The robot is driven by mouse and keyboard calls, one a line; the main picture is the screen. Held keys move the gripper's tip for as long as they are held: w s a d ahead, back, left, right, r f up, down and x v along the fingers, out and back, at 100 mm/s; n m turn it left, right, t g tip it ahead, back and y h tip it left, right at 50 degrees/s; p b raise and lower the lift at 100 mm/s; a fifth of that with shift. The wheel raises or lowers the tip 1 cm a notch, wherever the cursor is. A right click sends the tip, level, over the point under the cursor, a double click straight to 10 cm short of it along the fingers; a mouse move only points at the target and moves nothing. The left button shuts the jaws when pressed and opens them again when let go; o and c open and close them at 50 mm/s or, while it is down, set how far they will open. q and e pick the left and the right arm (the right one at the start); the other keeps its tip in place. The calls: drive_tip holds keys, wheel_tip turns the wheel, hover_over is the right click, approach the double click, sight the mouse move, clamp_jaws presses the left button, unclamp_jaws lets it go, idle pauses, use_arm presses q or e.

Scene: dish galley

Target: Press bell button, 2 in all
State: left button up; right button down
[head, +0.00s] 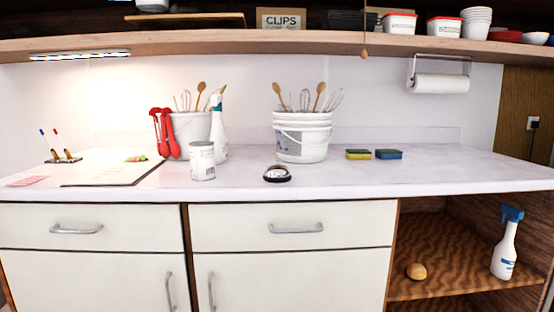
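A silver bell with a dark base (277,174) stands on the white counter (340,180), near its front edge and about the middle of the head view. Its button is too small to make out clearly at the top of the dome. I see only one bell. Neither of my grippers shows in the head view.
A white can (202,161) stands left of the bell, and a white bucket of utensils (302,137) stands behind it. Two sponges (358,154) (389,154) lie to the right. A clipboard (115,172) lies left. The counter right of the bell is mostly clear. A shelf (250,41) hangs above.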

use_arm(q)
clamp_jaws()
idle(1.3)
